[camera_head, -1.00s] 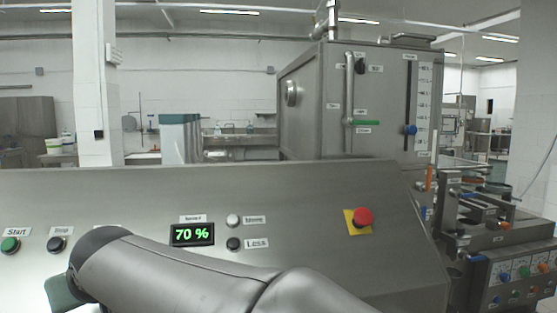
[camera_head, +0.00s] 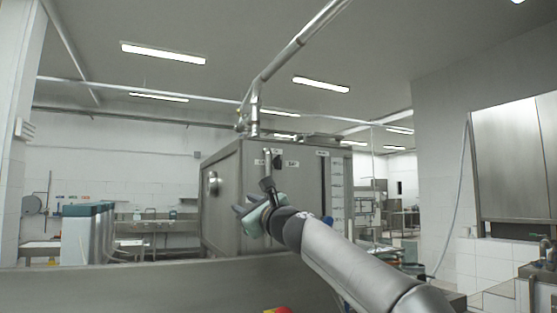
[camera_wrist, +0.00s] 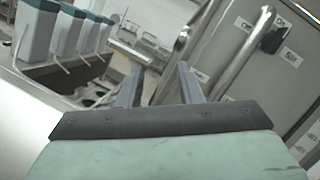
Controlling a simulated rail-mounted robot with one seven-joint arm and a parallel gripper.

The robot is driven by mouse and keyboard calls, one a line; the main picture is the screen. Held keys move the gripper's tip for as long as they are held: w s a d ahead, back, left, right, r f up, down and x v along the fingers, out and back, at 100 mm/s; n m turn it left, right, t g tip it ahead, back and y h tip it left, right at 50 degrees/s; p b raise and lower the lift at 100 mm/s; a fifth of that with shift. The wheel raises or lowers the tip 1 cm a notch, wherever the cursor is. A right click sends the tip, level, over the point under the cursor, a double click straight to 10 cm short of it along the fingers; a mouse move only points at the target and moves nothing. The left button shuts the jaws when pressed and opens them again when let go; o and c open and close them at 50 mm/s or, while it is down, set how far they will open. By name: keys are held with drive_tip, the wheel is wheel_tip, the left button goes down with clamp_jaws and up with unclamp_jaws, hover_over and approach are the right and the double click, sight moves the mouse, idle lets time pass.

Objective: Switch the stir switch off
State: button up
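The stir switch (camera_head: 278,159) is a small black knob on the front of the steel tank, high up near its left corner, with small labels around it. In the wrist view the switch (camera_wrist: 272,41) is at the upper right, beside labels reading "On" and "Stir"; its exact setting is hard to tell. My gripper (camera_head: 254,198) is in front of the tank, below and left of the switch. In the wrist view my gripper's two fingers (camera_wrist: 160,68) stand apart with nothing between them, clear of the switch.
The steel tank (camera_head: 225,205) fills the middle of the head view. A bent metal pipe (camera_wrist: 222,55) runs up the tank face between my fingers and the switch. Several teal-topped containers (camera_wrist: 62,35) stand at the left. A red button (camera_head: 283,310) shows at the bottom edge.

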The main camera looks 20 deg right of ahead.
drive_tip(key=s+d+r+m+t+h, duration=0.1)
drive_tip(key=s+d+r+m+h, duration=0.15)
drive_tip(key=d+m, duration=0.35)
drive_tip(key=s+d+r+m+t+h, duration=0.1)
drive_tip(key=s+d+r+m+h, duration=0.15)
drive_tip(key=d, duration=0.55)
drive_tip(key=p, duration=1.4)
approach(281, 161)
drive_tip(key=shift+m, duration=0.35)
drive_tip(key=x, duration=0.8)
drive_tip(key=shift+r, duration=0.15)
drive_tip(key=shift+w+p, duration=0.55)
drive_tip(key=shift+w, duration=0.15)
clamp_jaws()
